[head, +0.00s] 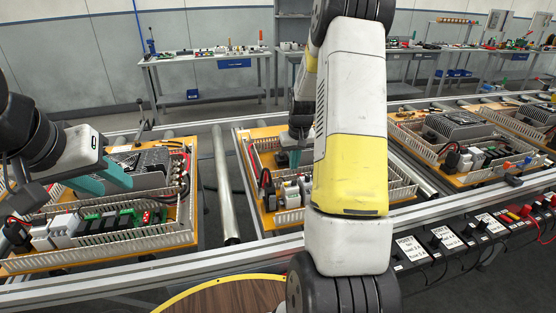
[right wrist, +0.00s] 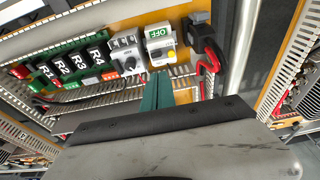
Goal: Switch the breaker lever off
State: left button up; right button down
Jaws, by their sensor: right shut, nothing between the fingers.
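The breaker (right wrist: 160,43) is a white block with a green OFF label and a small yellow part on its front; it is at the top middle of the right wrist view. Its lever position is too small to tell. My right gripper (right wrist: 157,92) has its teal fingers together and empty, just below the breaker in that view; I cannot tell whether they touch it. In the head view, my right arm hides much of the middle board, and the right gripper (head: 291,157) shows only partly. My left gripper (head: 105,180) is over the left board, its teal fingers apart and empty.
Slotted duct walls (head: 140,240) edge the boards. Labelled black boxes (head: 440,238) line the front right.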

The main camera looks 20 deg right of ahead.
jog(key=shift+v, duration=2.25)
jog(key=shift+r, duration=0.1)
notch_tip(320, 180, up, 10)
jog(key=t, duration=0.1)
send_over(294, 181)
jog(key=s+a, duration=0.6)
jog(key=s+a+r+t, duration=0.1)
jog(key=s+a+r, duration=0.2)
jog(key=s, duration=0.4)
jog(key=s+a+r+y, duration=0.1)
jog(key=s+a+r, duration=0.2)
jog(key=s, duration=0.4)
jog(key=s+a+r+n+t+y, duration=0.1)
jog(key=s+a+r, duration=0.2)
jog(key=s, duration=0.4)
jog(key=shift+s+a+t, duration=0.3)
jog(key=shift+a, duration=0.35)
jog(key=shift+d, duration=0.1)
